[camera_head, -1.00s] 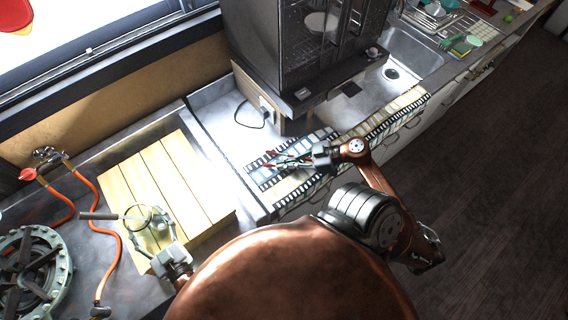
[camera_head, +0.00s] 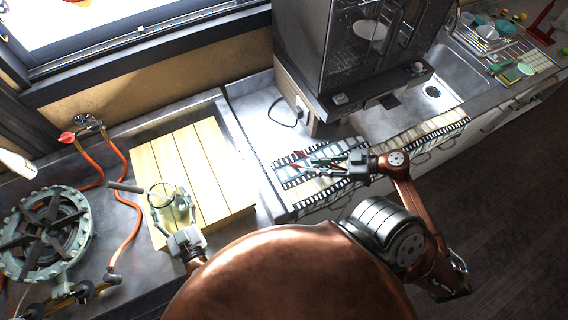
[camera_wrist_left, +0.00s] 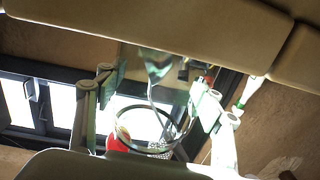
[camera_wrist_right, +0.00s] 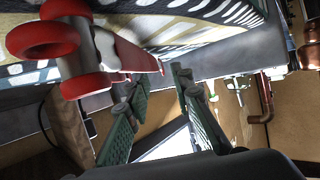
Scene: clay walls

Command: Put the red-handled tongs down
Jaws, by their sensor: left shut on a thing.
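The red-handled tongs (camera_wrist_right: 107,50) are in the upper left of the right wrist view, against the film-strip mat (camera_wrist_right: 215,20). In the head view the tongs (camera_head: 301,157) show small at the mat's left part, close to my right gripper (camera_head: 335,163). My right gripper (camera_wrist_right: 160,98) has its fingers apart, and the tongs are beside the fingers, not between them. My left gripper (camera_head: 172,215) is shut on a round-rimmed strainer with a dark handle (camera_head: 126,187), over the wooden board (camera_head: 207,165). The strainer's rim (camera_wrist_left: 118,122) shows between the fingers in the left wrist view.
The film-strip mat (camera_head: 430,130) runs along the counter towards the sink (camera_head: 455,80). A dark oven-like appliance (camera_head: 345,60) stands behind it. A gas burner (camera_head: 45,235) with orange hoses is at the left. Counter between board and appliance is mostly bare.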

